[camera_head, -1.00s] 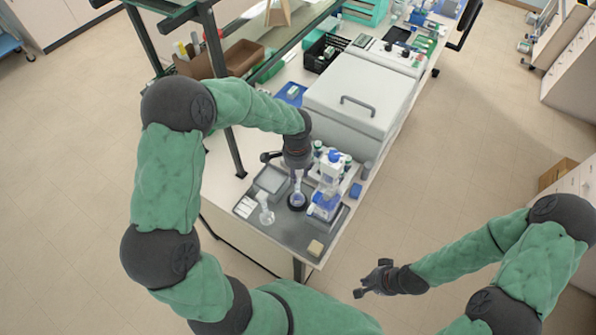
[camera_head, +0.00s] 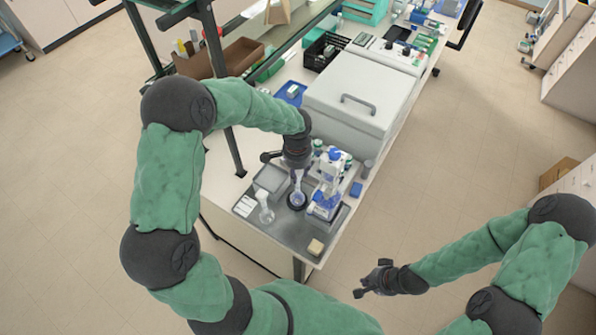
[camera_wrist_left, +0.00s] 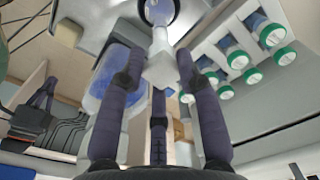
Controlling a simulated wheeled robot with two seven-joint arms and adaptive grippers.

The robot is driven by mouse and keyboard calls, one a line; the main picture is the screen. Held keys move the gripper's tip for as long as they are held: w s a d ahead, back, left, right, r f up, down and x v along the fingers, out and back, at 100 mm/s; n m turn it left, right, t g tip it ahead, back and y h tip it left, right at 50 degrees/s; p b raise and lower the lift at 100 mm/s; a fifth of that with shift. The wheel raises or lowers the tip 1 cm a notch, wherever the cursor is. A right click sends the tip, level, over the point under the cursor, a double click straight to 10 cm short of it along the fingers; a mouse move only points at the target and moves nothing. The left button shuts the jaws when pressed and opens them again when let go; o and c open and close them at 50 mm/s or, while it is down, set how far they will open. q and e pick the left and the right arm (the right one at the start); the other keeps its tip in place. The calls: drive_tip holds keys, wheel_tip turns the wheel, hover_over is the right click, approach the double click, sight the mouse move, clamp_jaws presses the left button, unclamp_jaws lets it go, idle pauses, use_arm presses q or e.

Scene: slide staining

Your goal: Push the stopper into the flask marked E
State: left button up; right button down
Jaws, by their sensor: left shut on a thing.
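My left gripper (camera_head: 298,175) points down over a small clear flask (camera_head: 297,199) with bluish contents, which stands on a dark ring on the grey tray. In the left wrist view its fingers (camera_wrist_left: 160,80) are closed around a pale, whitish stopper (camera_wrist_left: 162,70). The stopper lines up with the neck of the flask (camera_wrist_left: 158,12) and seems to meet it; how deep it sits I cannot tell. A second clear flask (camera_head: 265,214) stands to the left on the tray. No letter E is readable. My right gripper (camera_head: 372,279) is empty, fingers apart, over the floor.
A blue-and-white apparatus (camera_head: 327,195) stands close to the right of the flask. Several green-capped vials (camera_wrist_left: 270,36) are near the fingers. A large grey lidded box (camera_head: 360,95) stands behind.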

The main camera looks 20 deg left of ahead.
idle(0.3)
use_arm(q)
drive_tip(key=o, duration=1.2)
drive_tip(key=shift+o, duration=0.2)
drive_tip(key=shift+r, duration=0.1)
drive_tip(key=shift+r+p, duration=2)
drive_tip(key=shift+r, duration=0.9)
clamp_jaws()
drive_tip(key=shift+f+b, duration=1.75)
drive_tip(key=shift+f, duration=0.45)
